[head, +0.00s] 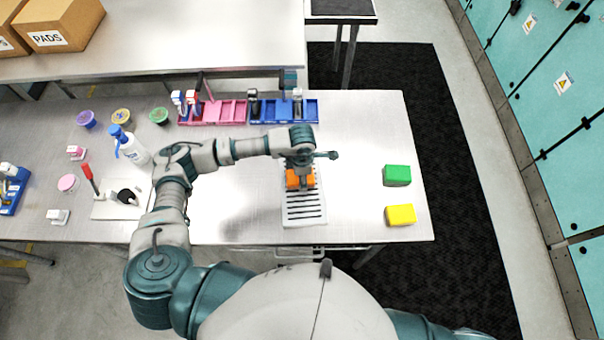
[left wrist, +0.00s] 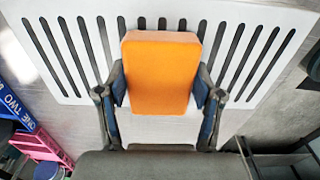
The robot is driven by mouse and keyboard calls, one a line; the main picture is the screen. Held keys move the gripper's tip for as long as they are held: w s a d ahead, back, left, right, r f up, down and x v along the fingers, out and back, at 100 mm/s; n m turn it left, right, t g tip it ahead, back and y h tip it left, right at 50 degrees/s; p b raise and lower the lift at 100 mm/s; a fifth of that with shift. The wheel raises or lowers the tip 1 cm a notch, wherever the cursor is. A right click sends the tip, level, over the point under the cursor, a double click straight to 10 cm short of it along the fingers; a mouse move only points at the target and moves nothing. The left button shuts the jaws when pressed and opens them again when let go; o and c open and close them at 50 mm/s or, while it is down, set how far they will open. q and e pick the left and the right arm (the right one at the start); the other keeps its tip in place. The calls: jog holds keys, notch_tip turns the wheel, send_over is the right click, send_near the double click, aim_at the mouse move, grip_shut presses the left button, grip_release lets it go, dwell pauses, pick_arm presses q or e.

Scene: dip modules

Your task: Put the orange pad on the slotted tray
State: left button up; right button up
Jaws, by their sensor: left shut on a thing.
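The orange pad (left wrist: 160,72) is between the fingers of my left gripper (left wrist: 160,92), which is shut on it. In the head view the orange pad (head: 293,181) shows below my left gripper (head: 299,178), over the far part of the white slotted tray (head: 304,216). In the left wrist view the slotted tray (left wrist: 88,48) lies behind the pad, with its dark slots on both sides of it. I cannot tell whether the pad touches the tray. My right gripper is not in view.
A green block (head: 397,175) and a yellow block (head: 401,215) lie right of the tray. Pink (head: 228,112) and blue (head: 309,109) compartment trays stand at the back. A spray bottle (head: 131,148) and small items are at left. The table is clear just left of the tray.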

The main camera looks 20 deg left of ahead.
pick_arm(q)
jog(key=o, duration=1.1)
jog(key=shift+a+f, duration=0.1)
jog(key=shift+a, duration=0.05)
jog(key=shift+r, duration=0.3)
notch_tip(320, 180, up, 12)
jog(key=b, duration=0.2)
jog(key=shift+f, duration=0.15)
